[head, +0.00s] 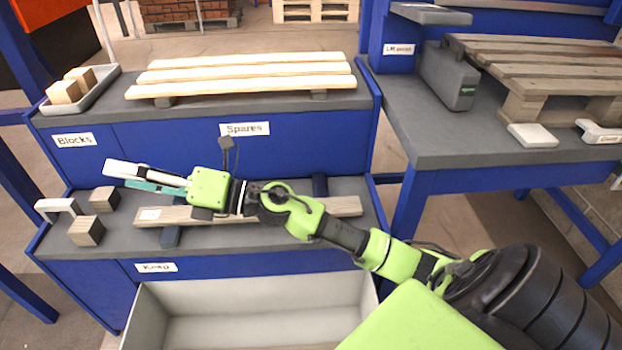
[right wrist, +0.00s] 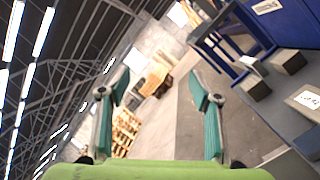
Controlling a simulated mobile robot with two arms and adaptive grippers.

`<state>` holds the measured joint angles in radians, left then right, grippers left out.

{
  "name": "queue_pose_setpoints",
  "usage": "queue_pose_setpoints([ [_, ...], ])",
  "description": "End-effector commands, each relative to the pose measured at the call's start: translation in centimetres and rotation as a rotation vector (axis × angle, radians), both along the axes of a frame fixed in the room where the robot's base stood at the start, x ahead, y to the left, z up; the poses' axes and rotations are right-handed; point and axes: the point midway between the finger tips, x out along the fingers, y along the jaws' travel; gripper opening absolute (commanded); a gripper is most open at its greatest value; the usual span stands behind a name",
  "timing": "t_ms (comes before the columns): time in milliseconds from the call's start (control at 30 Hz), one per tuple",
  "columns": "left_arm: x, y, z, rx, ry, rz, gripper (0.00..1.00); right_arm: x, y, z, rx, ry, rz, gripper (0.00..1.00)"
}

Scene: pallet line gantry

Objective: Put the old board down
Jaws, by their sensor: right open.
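The old board (head: 345,206) is a grey-brown plank with a white tag near its left end. It lies across two dark supports on the shelf marked "Keep" (head: 240,238). My right arm crosses over it and hides its middle. My right gripper (head: 125,177) is open and empty, above and beyond the board's left end, apart from it. In the right wrist view its two teal-padded fingers (right wrist: 157,85) are spread with only floor and distant pallets between them. The tagged board end (right wrist: 308,98) shows at that view's right edge. My left gripper is not in view.
Pale spare boards (head: 240,75) lie on the upper shelf beside a tray (head: 108,78) of blocks. A grey bin (head: 250,292) stands below. A pallet (head: 545,60) rests on the right bench.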

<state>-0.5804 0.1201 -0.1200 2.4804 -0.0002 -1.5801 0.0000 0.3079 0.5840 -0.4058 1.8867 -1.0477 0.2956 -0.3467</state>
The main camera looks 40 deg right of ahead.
Motion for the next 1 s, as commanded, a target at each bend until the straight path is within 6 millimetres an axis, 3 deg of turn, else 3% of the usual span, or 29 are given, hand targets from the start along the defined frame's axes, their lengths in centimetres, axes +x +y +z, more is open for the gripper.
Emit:
queue_pose_setpoints([
  [167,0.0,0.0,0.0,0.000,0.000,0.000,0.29,0.4,-5.2,-1.0,0.455,0.262,-0.226,0.58],
  [267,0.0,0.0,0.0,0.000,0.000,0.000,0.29,0.0,-8.9,-4.1,0.685,0.438,-0.371,0.58],
  [433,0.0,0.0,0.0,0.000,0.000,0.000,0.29,-3.3,-14.0,-12.9,1.026,0.780,-0.640,0.58],
  [567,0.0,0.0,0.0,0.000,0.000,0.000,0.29,-9.0,-15.9,-20.7,1.233,1.064,-0.864,0.58],
  [700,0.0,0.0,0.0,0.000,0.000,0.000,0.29,-17.5,-15.7,-27.8,1.387,1.377,-1.111,0.58],
  [800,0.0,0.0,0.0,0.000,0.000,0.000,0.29,-23.5,-14.7,-30.9,1.445,1.566,-1.263,0.58],
  [900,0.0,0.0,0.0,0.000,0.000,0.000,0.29,-28.1,-13.6,-32.4,1.469,1.703,-1.374,0.58],
  [1000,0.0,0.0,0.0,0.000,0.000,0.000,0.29,-30.9,-12.9,-33.0,1.472,1.785,-1.440,0.58],
])
